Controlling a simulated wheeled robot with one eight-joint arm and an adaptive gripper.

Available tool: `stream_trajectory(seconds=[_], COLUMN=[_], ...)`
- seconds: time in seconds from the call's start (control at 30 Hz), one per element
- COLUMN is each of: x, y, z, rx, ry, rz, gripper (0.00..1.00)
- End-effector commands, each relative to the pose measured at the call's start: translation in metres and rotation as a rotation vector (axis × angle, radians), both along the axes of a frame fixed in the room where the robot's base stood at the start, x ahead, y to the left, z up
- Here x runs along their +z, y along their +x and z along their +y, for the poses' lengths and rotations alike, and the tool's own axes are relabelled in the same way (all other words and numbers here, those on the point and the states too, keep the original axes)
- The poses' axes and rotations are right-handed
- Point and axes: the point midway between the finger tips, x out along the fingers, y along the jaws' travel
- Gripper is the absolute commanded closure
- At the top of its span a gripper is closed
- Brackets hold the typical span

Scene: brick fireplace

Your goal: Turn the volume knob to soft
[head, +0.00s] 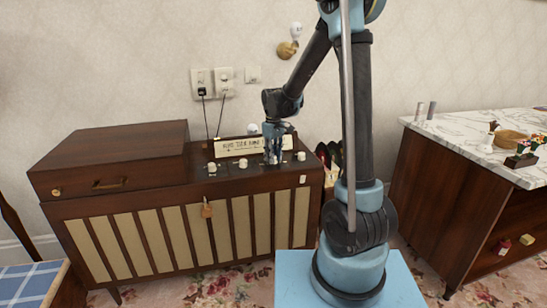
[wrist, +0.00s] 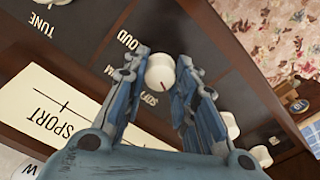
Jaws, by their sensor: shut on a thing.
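The volume knob (wrist: 160,72) is round and white with a small red line. In the wrist view it sits between the printed words LOUD and SOFT on a dark panel, and the line points down and slightly right in the picture, on the side towards SOFT. My gripper (wrist: 163,62) points down over the panel with its two blue fingers around the knob, shut on it. In the head view my gripper (head: 273,158) is at the right part of the console's top (head: 225,180), and its fingers mostly hide the knob there.
Other white knobs (head: 243,163) (head: 301,156) stand on the panel on both sides of my gripper. A cream dial plate (head: 238,146) rises just behind. A raised wooden lid (head: 115,150) covers the console's left part. A marble-topped cabinet (head: 470,135) stands at the right.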

Motion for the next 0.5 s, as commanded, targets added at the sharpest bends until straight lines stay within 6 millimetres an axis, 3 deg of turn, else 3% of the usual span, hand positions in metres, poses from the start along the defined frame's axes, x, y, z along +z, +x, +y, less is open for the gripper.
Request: stream_trajectory(seconds=[0.5], x=[0.0005], y=[0.0021], z=[-0.0007], rx=[-0.455], ry=[-0.001], rz=[-0.003], gripper=[0.98])
